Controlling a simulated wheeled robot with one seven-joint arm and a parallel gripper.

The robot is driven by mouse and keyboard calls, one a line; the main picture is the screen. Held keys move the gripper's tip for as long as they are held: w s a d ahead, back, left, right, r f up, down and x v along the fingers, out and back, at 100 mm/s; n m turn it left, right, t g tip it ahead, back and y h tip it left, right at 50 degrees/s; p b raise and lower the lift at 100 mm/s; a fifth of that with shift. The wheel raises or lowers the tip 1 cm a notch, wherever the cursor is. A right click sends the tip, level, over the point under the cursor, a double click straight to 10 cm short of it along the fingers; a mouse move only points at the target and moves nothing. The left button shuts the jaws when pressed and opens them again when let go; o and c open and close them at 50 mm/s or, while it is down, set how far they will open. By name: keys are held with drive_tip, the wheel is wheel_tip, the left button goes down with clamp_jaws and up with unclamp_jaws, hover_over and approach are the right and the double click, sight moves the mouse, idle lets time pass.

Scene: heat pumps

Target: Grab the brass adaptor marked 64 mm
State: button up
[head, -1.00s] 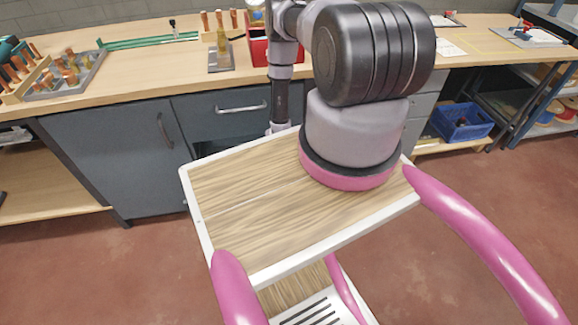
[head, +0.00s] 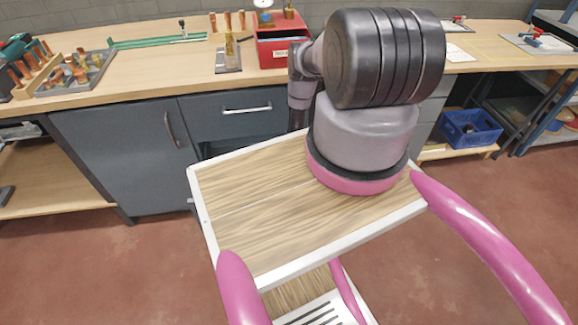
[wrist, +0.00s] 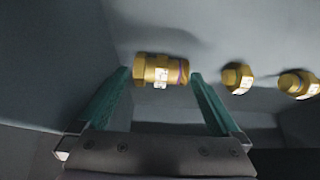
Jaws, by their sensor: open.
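A brass adaptor (wrist: 153,69) with a pale label and a coloured band lies on a grey surface in the wrist view. The marking on its label is too blurred to read. My gripper (wrist: 159,74) is open, with its two teal fingers on either side of this adaptor. The left fingertip is very near its left end and the right fingertip is just beyond its right end; I cannot tell whether they touch. Two more brass fittings, a shorter one (wrist: 236,77) and another (wrist: 299,84), lie to the right, both with pale labels. In the head view my gripper and the fittings are hidden.
Grey walls close in around the fittings, with a tall wall (wrist: 50,60) at left. In the head view a workbench (head: 150,82) carries a red toolbox (head: 272,52) and copper parts. A grey drawer front (head: 235,112) and cupboard door (head: 120,150) sit below the bench.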

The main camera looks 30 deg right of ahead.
drive_tip(key=shift+w+f, duration=0.25)
drive_tip(key=shift+f, duration=0.15)
drive_tip(key=c, duration=1.4)
drive_tip(key=shift+c, duration=0.4)
drive_tip(key=shift+r, duration=0.15)
